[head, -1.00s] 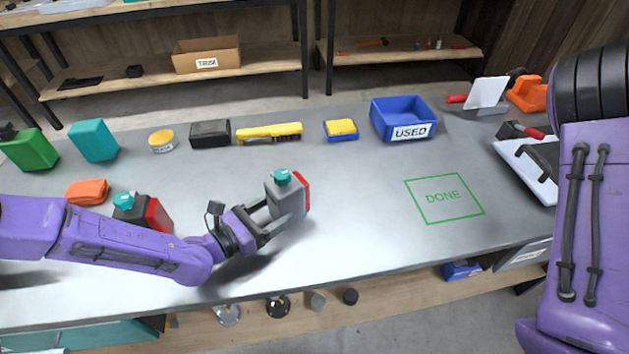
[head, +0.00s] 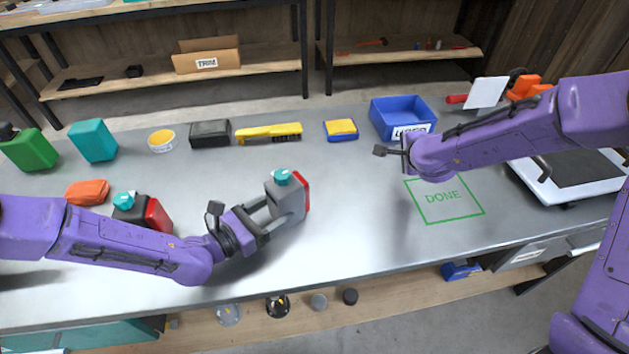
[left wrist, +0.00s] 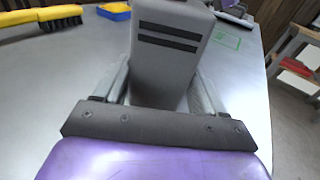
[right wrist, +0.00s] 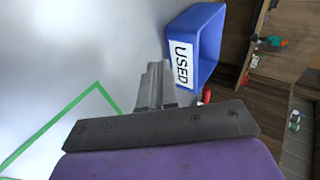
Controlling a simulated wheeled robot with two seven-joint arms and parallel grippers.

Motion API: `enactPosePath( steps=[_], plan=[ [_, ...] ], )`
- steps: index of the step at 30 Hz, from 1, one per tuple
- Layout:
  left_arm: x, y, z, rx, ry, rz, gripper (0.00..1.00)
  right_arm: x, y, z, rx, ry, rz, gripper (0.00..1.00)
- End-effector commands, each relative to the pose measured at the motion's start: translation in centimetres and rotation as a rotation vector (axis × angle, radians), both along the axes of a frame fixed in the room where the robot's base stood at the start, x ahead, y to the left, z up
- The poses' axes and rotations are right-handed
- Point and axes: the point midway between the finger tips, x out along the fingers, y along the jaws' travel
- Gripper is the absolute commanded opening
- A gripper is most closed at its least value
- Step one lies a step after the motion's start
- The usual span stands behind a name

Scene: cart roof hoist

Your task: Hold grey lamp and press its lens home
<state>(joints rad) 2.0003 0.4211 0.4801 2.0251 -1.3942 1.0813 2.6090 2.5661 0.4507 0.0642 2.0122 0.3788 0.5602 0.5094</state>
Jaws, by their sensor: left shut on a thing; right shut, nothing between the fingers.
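The grey lamp (head: 287,200) stands on the bench with a teal cap on top and a red lens (head: 303,192) on its right face. My left gripper (head: 272,212) is shut on the grey lamp from the left; the left wrist view shows the lamp's grey back (left wrist: 168,55) with two dark stripes between the fingers. Whether the lens sits flush is too small to tell. My right gripper is shut and empty above the bench near the blue bin; its fingers (right wrist: 154,88) show together in the right wrist view. In the head view its fingers are mostly hidden.
A dark lamp with a red lens (head: 158,214) stands at left. The blue USED bin (head: 398,113) is at the back, behind my right arm. The green DONE square (head: 444,197) is empty.

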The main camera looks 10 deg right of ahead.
Motion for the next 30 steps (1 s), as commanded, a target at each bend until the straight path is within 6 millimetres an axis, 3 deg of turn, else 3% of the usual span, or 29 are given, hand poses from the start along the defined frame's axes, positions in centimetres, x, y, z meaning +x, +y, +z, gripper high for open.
enactPosePath(
  steps=[1, 3, 6, 9, 13, 18, 23, 30],
  plan=[
    [0.0, 0.0, 0.0, 0.000, 0.000, 0.000, 0.41, 0.4, 3.8, 2.1, 0.075, -0.015, 0.093, 0.00],
    [0.0, 0.0, 0.0, 0.000, 0.000, -0.001, 0.41, 0.5, 9.1, 5.4, 0.143, -0.040, 0.272, 0.00],
    [0.0, 0.0, 0.0, 0.000, 0.000, 0.000, 0.41, -0.1, 15.6, 10.5, 0.127, -0.106, 0.634, 0.00],
    [0.0, 0.0, 0.0, 0.000, 0.000, 0.000, 0.41, -1.1, 18.3, 11.9, -0.036, -0.142, 1.000, 0.00],
    [0.0, 0.0, 0.0, -0.001, -0.001, 0.000, 0.41, -2.7, 18.3, 10.6, -0.302, -0.136, 1.421, 0.00],
    [0.0, 0.0, 0.0, -0.001, -0.001, 0.000, 0.41, -4.6, 15.9, 8.2, -0.550, -0.087, 1.806, 0.00],
    [0.0, 0.0, 0.0, 0.000, 0.000, 0.000, 0.41, -5.4, 14.5, 7.3, -0.638, -0.058, 1.956, 0.00],
    [0.0, 0.0, 0.0, 0.000, 0.000, 0.000, 0.41, -5.5, 14.3, 7.2, -0.643, -0.054, 1.968, 0.00]
  ],
)
